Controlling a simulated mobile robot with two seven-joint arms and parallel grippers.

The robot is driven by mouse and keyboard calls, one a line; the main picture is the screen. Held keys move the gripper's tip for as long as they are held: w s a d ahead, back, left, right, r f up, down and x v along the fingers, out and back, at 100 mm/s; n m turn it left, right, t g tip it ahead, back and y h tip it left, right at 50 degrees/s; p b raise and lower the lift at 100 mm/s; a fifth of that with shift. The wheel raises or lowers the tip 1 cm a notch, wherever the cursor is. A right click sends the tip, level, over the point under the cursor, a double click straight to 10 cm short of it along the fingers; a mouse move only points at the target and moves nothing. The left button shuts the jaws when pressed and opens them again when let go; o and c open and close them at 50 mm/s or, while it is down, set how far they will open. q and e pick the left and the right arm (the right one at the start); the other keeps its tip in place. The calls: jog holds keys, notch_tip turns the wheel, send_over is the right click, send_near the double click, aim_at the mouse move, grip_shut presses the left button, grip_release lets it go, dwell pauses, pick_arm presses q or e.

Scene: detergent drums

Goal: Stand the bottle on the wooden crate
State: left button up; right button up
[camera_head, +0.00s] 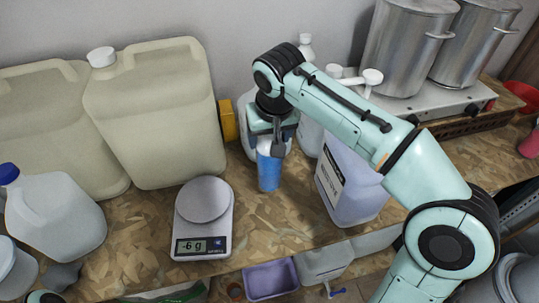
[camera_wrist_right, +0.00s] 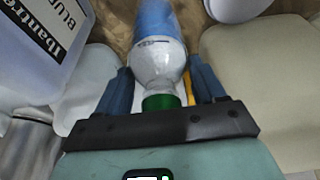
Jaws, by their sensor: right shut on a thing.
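The bottle (camera_head: 268,172) is blue at its lower part, and hangs or stands upright at the middle of the worktop in the head view. My right gripper (camera_head: 268,146) comes down on it from above. In the right wrist view the bottle (camera_wrist_right: 157,60) has a clear shoulder and a green cap, and sits between the two fingers of my right gripper (camera_wrist_right: 160,78), which is shut on it. Whether its base touches the worktop, I cannot tell. A brown wooden-looking crate (camera_head: 482,123) shows partly at the right, below the hot plate.
A scale (camera_head: 204,240) reading -6 g stands left of the bottle. Big beige canisters (camera_head: 160,120) stand behind it, a labelled pale jug (camera_head: 350,180) to the right. Steel pots (camera_head: 405,50) stand on the hot plate. A purple tray (camera_head: 270,280) lies at the front edge.

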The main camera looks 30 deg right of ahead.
jog(key=shift+x, duration=0.75)
jog(key=x, duration=0.1)
jog(key=b+x, duration=0.1)
jog(key=x, duration=0.1)
jog(key=shift+s+a+f, duration=0.15)
jog(key=shift+s+f, duration=0.1)
jog(key=shift+s, duration=0.05)
pick_arm(q)
jog(key=shift+s+f, duration=0.45)
jog(key=shift+f, duration=0.35)
pick_arm(e)
jog(key=shift+f, duration=0.3)
jog(key=shift+f, duration=0.25)
jog(key=o, duration=1.3)
pick_arm(q)
jog(key=shift+s+f, duration=0.1)
